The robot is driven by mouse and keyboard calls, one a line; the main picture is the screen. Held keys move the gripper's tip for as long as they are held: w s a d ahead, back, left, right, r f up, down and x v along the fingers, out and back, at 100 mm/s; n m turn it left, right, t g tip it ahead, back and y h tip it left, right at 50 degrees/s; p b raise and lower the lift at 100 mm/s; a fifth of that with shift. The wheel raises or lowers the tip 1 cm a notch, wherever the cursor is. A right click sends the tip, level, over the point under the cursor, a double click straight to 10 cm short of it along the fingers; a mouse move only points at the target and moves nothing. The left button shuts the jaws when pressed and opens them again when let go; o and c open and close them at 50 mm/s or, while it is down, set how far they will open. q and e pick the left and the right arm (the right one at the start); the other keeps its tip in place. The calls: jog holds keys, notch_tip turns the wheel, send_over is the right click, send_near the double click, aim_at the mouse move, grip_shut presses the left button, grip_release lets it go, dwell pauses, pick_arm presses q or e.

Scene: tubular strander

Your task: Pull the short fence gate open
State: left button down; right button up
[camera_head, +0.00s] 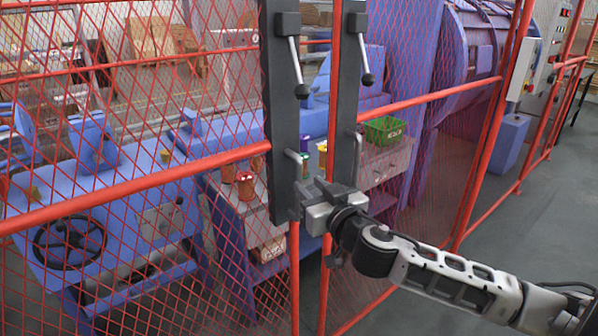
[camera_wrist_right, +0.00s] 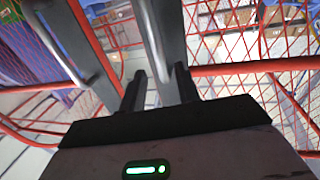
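The red mesh fence gate (camera_head: 150,185) shows in the head view, with two dark grey upright posts side by side, a left one (camera_head: 279,115) and a right one (camera_head: 346,95). Each post has a black-knobbed lever near the top and a small grey pull handle (camera_head: 357,150) lower down. My right gripper (camera_head: 306,192) is at the lower ends of the posts. In the wrist view its two dark fingers (camera_wrist_right: 160,88) are apart, with a grey bar between them; contact is unclear. A pull handle (camera_wrist_right: 68,50) shows left of the fingers. My left gripper is out of view.
Behind the mesh stand blue machinery with a black handwheel (camera_head: 69,242), a green crate (camera_head: 385,130) and a large blue drum (camera_head: 475,45). Red fence rails continue to the right. Grey floor (camera_head: 535,215) is clear at the right, beyond my arm.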

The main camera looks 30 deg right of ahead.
aim_at(301, 178)
jog(key=w, duration=0.4)
jog(key=w+p, duration=0.1)
jog(key=shift+w+d, duration=0.35)
jog(key=shift+w, duration=0.05)
grip_shut()
